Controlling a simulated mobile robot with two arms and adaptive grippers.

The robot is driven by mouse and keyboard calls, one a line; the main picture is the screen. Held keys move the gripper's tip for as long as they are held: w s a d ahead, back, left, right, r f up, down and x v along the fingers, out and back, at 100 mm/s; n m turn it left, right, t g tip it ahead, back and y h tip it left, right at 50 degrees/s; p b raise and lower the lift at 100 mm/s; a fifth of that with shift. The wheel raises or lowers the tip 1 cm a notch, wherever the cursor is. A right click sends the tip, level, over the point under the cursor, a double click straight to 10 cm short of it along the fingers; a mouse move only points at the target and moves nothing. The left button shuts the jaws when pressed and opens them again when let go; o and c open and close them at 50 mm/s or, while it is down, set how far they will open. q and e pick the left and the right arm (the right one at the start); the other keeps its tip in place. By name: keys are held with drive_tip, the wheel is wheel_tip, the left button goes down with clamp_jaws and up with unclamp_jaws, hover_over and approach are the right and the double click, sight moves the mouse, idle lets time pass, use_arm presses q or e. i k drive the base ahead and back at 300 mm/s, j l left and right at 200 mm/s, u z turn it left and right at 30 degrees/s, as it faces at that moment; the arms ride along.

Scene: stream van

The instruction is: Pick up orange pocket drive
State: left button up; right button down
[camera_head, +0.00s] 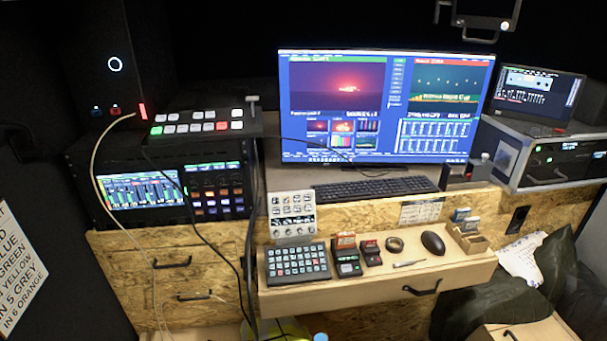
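I cannot make out a clear orange pocket drive. The nearest match is a small orange-red block (345,241) on the pulled-out wooden drawer shelf (350,294). It sits upright at the back of a dark device (348,266), and I cannot tell whether it is plugged in or only behind it. A second small dark device (371,256) with a reddish top stands just right of it. Neither of my grippers shows in the head view.
Left of the devices lies a keypad (297,263). A keyboard (375,190) and monitor (385,105) stand behind. Cables hang at left.

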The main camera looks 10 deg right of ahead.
sight(343, 240)
drive_tip(key=i+l+u, duration=0.3)
drive_tip(key=l, duration=0.35)
drive_tip(key=i+l+u, duration=0.3)
drive_tip(key=l, duration=0.4)
